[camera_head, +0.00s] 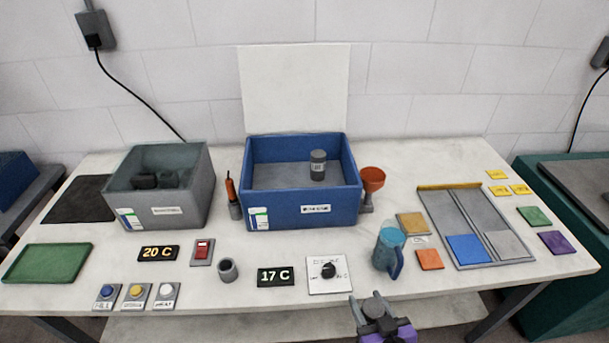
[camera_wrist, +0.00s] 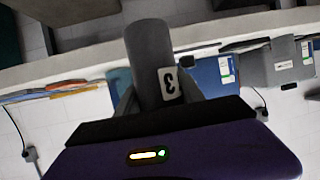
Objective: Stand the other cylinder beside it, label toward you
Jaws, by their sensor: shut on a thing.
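A grey cylinder (camera_head: 318,172) with a darker top stands upright inside the blue box (camera_head: 305,211), right of its middle. Its label faces the head camera; the writing is too small to read surely. My gripper (camera_head: 375,312) is low in the head view, in front of the table's front edge, shut on another grey cylinder. In the wrist view this held cylinder (camera_wrist: 148,55) is clear between the fingers, with a white label (camera_wrist: 171,84) bearing one dark character on its side. The held cylinder is well apart from the box.
A blue mug (camera_head: 387,250) and an orange funnel (camera_head: 372,179) stand right of the box. A grey bin (camera_head: 196,200) stands left, and a screwdriver (camera_head: 232,192) between. The box floor has free room left of the standing cylinder.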

